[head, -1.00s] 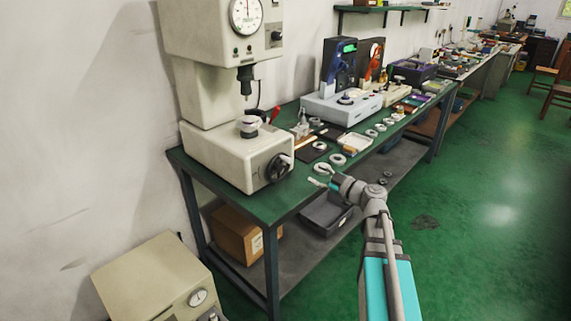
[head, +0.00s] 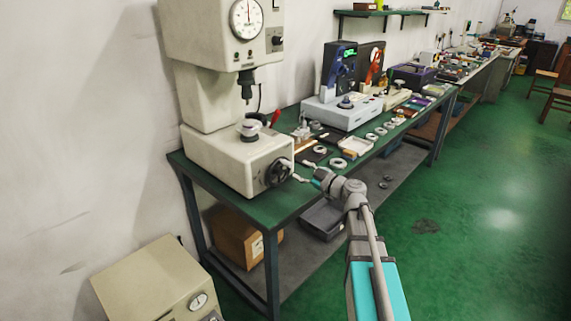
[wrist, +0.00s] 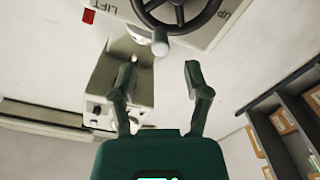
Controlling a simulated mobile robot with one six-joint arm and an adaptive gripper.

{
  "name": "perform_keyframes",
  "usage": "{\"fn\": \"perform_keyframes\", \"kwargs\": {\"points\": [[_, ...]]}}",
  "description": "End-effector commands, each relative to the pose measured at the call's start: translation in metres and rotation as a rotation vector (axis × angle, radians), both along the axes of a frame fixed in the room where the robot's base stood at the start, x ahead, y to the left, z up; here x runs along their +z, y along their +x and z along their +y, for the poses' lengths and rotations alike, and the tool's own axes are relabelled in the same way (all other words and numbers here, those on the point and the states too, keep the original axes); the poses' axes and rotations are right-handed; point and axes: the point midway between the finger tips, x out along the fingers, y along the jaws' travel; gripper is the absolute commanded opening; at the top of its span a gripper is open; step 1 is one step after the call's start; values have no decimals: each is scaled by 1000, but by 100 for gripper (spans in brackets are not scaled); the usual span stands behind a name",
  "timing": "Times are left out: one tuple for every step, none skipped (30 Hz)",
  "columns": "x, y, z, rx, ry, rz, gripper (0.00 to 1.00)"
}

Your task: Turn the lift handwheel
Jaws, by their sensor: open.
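The lift handwheel (head: 276,173) is a dark spoked wheel on the front of the cream tester's base (head: 225,160). In the wrist view the handwheel (wrist: 178,14) shows at the top, cut off by the picture edge, between the printed words LIFT and UP. Its pale crank knob (wrist: 160,42) points towards me. My gripper (wrist: 162,66) is open and empty, its two fingers on either side of the knob's line and short of it. In the head view my gripper (head: 302,171) is just right of the wheel; exact contact there is too small to tell.
The tester stands on a green workbench (head: 265,212) with rings, trays and a grey instrument (head: 340,112) to the right. A cardboard box (head: 236,238) is on the lower shelf. A beige cabinet (head: 150,280) stands at front left.

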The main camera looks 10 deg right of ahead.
Motion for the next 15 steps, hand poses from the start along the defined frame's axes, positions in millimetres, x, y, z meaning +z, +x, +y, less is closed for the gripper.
{"fn": "perform_keyframes", "kwargs": {"points": [[0,9,5,2,0,0,62],[0,13,8,2,0,0,62],[0,18,12,2,0,0,62],[0,21,15,2,0,0,62],[0,25,18,2,0,0,62],[0,30,21,2,0,0,62],[0,33,24,2,0,0,62],[0,36,27,1,0,0,62],[0,40,30,1,0,0,62],[0,43,32,1,0,0,62],[0,45,34,1,0,0,62],[0,48,36,1,0,0,62],[0,50,38,1,0,0,62],[0,52,39,1,0,0,62],[0,54,41,1,0,0,62]]}}
